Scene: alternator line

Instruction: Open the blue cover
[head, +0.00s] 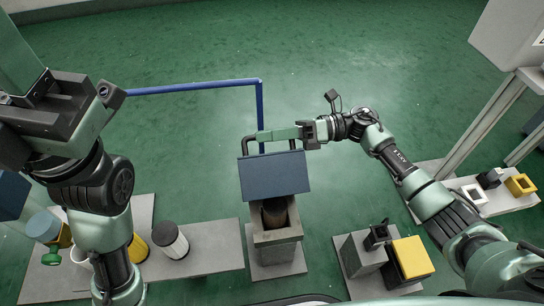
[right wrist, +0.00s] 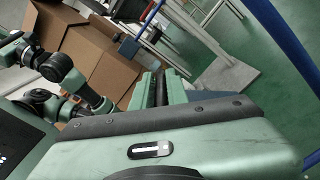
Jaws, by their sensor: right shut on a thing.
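The blue cover (head: 275,174) is a dark blue panel on a grey box (head: 277,237) in the middle of the head view. It is tilted up, and the box front below it is open, with a dark cylinder (head: 274,212) inside. A dark bar handle (head: 246,146) stands at the cover's far edge. My right gripper (head: 277,135) comes from the right and is shut on the handle, whose middle it hides. In the right wrist view its green fingers (right wrist: 155,90) show beside a strip of blue. My left gripper (head: 18,55) is at the upper left, its fingertips out of frame.
A grey board (head: 212,245) on the left bears a white cylinder with a black top (head: 170,240) and yellow parts. A grey block (head: 358,257) and a yellow block (head: 410,258) stand right of the box. A blue rail (head: 190,87) runs behind it. Green floor beyond is clear.

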